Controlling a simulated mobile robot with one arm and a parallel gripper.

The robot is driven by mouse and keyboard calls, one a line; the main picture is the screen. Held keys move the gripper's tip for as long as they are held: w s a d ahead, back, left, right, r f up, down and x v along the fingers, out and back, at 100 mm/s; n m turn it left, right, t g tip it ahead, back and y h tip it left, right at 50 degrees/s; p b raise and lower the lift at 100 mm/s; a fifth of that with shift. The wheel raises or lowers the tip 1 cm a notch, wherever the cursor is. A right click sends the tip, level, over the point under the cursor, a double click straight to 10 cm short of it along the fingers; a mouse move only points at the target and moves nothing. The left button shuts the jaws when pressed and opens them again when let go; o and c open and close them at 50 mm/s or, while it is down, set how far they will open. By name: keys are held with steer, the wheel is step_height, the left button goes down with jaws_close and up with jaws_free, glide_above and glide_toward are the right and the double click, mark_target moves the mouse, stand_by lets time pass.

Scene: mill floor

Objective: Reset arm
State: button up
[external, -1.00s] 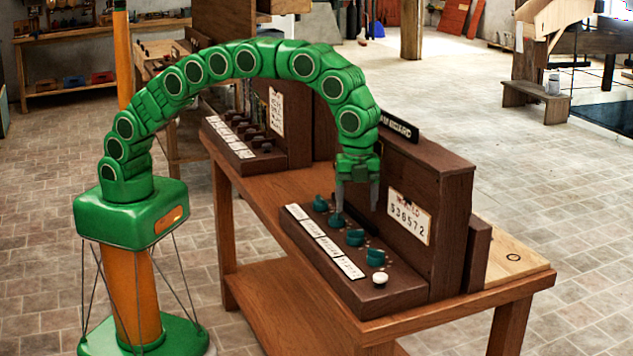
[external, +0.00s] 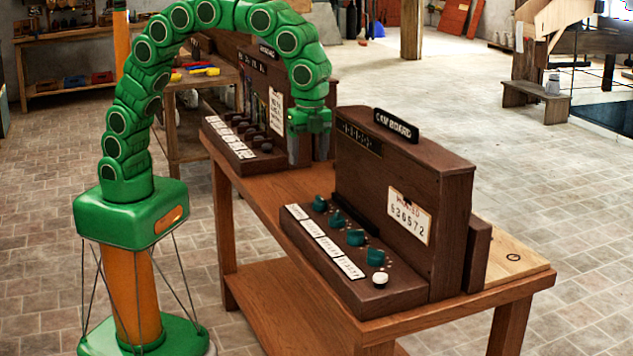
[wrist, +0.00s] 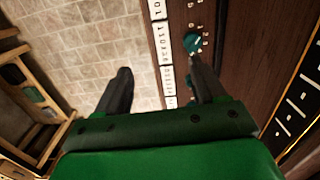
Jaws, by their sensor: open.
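My green segmented arm arches over the bench in the external view. My gripper (external: 308,150) hangs pointing down at the arm's end, above the bench, left of and behind the near brown control box (external: 405,188). The wrist view shows the two dark fingers of my gripper (wrist: 160,90) spread apart with nothing between them. Past the fingers are the white label strip (wrist: 164,42), a teal knob (wrist: 194,43) and the tiled floor (wrist: 80,50).
The near box has a "CAM BOARD" sign (external: 396,125), several teal knobs, a white knob (external: 379,279) and a numbered plate (external: 409,216). A second box (external: 277,110) with dark knobs stands farther back on the wooden bench (external: 258,194). Open tiled floor lies to the right.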

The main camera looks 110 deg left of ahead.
steer(key=s+a+n, duration=0.2)
steer(key=s+n, duration=0.2)
steer(key=s, duration=1.8)
steer(key=s+a+n+g, duration=0.1)
steer(key=s+n, duration=0.3)
steer(key=s, duration=1.9)
steer(key=shift+a+f+n, duration=0.3)
steer(key=shift+a+f, duration=0.05)
steer(key=shift+a, duration=0.3)
